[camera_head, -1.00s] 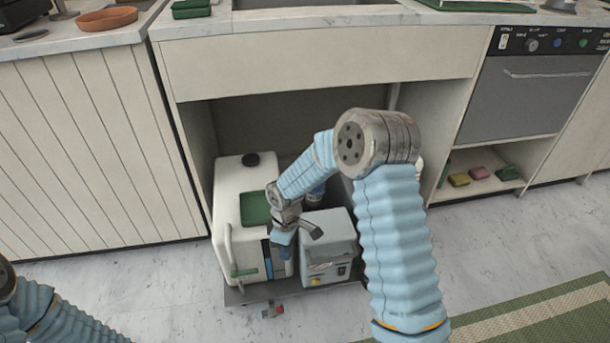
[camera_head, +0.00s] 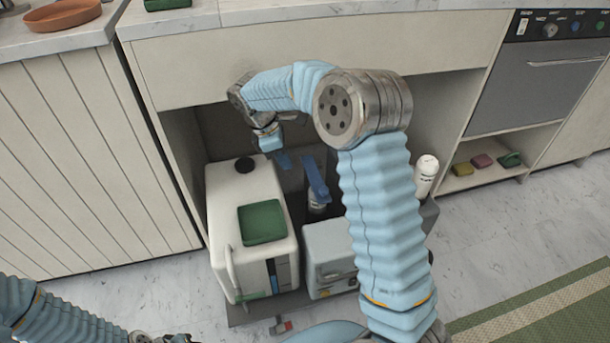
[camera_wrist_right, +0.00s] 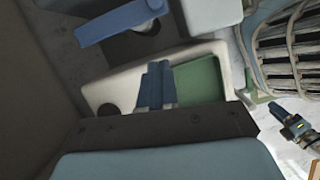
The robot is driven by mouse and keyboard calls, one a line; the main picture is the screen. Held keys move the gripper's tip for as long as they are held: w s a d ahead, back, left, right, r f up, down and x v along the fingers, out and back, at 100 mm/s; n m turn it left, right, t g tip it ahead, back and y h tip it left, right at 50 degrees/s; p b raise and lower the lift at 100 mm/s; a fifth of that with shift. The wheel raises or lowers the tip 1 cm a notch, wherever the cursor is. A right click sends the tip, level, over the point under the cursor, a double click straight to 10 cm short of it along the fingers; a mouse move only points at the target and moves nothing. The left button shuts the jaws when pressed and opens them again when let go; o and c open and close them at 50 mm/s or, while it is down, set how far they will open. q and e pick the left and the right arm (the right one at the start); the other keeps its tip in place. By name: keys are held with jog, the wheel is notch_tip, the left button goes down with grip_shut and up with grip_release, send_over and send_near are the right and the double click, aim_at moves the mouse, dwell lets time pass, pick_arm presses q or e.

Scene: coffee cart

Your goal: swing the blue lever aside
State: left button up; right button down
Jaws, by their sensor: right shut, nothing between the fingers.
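The blue lever (camera_head: 316,180) sits on top of a white upright fitting (camera_head: 317,205) in the open cabinet bay, behind the grey box. It also shows at the upper left of the right wrist view (camera_wrist_right: 122,22). My right gripper (camera_head: 284,160) is shut and empty, with its fingertips just left of the lever, with a visible gap between them in the head view. Its shut fingers also show in the wrist view (camera_wrist_right: 157,85). My left arm reaches in at the lower left; its gripper end (camera_head: 165,338) is cut by the frame's bottom edge.
A white tank (camera_head: 222,195) with a black cap and a green pad (camera_head: 262,222) stands left of the lever. A grey box (camera_head: 328,243) stands in front of it. A white bottle (camera_head: 426,172) stands to the right. The cabinet's top panel (camera_head: 320,65) overhangs the bay.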

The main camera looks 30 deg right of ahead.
send_over(312, 184)
jog(key=s+a, duration=0.4)
notch_tip(312, 184, down, 10)
jog(key=shift+s+d+b, duration=0.25)
jog(key=shift+d+b, duration=0.2)
jog(key=shift+d, duration=0.15)
jog(key=shift+d, duration=0.1)
